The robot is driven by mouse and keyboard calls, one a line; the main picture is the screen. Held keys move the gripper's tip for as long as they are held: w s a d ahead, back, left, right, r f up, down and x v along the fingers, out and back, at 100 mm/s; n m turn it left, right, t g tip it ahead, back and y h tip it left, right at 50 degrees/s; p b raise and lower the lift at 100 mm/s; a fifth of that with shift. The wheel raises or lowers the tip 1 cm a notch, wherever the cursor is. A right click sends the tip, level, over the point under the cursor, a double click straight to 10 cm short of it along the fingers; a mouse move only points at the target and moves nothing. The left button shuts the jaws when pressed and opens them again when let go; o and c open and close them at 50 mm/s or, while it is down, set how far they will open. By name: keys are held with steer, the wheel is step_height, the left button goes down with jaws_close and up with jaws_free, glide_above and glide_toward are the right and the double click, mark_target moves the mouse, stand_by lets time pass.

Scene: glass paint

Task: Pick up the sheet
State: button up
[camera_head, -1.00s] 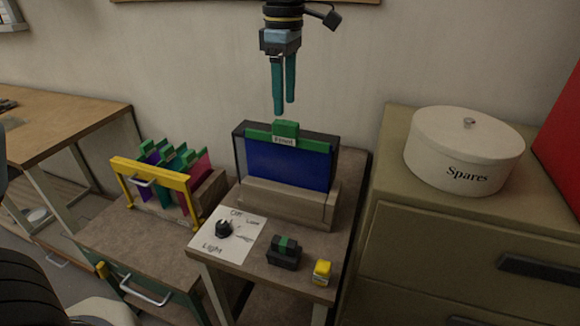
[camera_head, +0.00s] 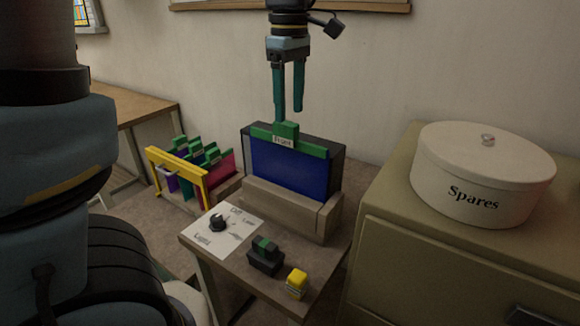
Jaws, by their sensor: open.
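The sheet (camera_head: 287,170) is a dark blue pane standing upright in a beige holder on the small table. A green strip runs along its top edge, with a raised green grip block (camera_head: 286,130) and a white label in the middle. My gripper (camera_head: 288,115) hangs pointing down, its two teal fingers apart just above the grip block. The fingertips are near the block's top; I cannot tell if they touch or straddle it. Nothing is held.
A yellow-framed rack (camera_head: 180,180) of coloured sheets stands to the left. A dial panel (camera_head: 222,228), a dark block with green top (camera_head: 265,255) and a yellow block (camera_head: 297,284) lie in front. A "Spares" tin (camera_head: 480,175) stands on the cabinet (camera_head: 390,215) at right.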

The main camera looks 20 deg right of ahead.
mark_target(286, 123)
steer(key=shift+w+a+f+p, duration=0.15)
steer(key=shift+f+p, duration=0.2)
steer(key=shift+f, duration=1.1)
steer(key=shift+w+a+f+p, duration=0.15)
steer(key=shift+f+p, duration=0.2)
steer(key=shift+f, duration=1.05)
jaws_close()
